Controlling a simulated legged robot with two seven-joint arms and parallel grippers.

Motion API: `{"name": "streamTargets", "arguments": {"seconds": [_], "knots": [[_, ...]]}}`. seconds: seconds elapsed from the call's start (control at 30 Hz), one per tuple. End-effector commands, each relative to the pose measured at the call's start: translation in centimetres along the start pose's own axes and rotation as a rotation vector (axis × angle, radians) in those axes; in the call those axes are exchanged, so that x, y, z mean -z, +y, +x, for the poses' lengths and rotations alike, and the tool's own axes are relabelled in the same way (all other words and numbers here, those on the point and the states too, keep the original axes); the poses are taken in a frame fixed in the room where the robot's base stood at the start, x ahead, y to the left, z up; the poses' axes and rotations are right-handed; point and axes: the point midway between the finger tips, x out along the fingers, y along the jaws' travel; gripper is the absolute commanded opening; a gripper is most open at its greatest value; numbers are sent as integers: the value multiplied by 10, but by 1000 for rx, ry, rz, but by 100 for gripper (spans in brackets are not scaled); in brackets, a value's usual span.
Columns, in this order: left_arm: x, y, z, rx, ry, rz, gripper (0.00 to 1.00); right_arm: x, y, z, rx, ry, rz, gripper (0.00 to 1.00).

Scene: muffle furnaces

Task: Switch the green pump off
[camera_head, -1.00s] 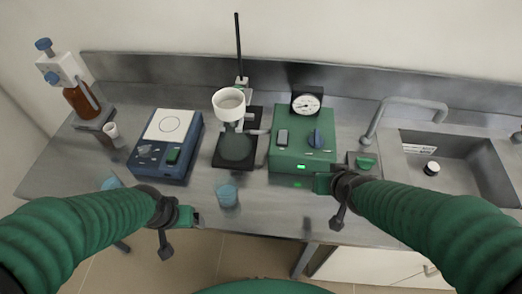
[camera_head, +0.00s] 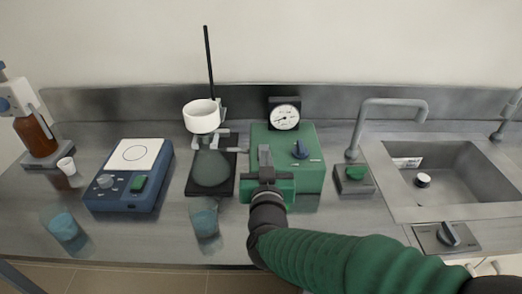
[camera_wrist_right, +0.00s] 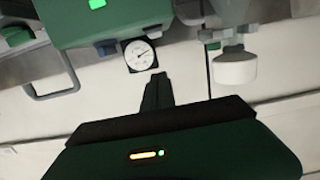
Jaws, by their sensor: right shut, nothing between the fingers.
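The wrist view shows the pump (camera_wrist_right: 150,15) upside down, with a lit green lamp (camera_wrist_right: 97,4), the knob (camera_wrist_right: 106,47) and the gauge (camera_wrist_right: 140,55). My right gripper (camera_head: 264,152) is shut and empty, over the pump's front left part. It hides the place of the grey switch; contact cannot be told. Its fingers (camera_wrist_right: 157,90) point towards the gauge in the wrist view. My left gripper is out of view.
A funnel (camera_head: 202,116) on a flask (camera_head: 211,168) with a tall rod stands close left of the pump. A small green-knobbed box (camera_head: 354,180) and sink (camera_head: 450,175) are right.

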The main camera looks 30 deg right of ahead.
Motion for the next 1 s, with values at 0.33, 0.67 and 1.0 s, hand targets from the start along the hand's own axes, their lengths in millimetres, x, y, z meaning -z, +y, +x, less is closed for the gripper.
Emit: {"name": "streamTargets", "arguments": {"seconds": [0.33,0.67,1.0], "knots": [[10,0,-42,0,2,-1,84,-2,1,40,-1,-2,1,0],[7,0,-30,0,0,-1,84,-15,0,103,1,-5,-2,0],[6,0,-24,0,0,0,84,-39,0,108,2,-1,1,0]]}}
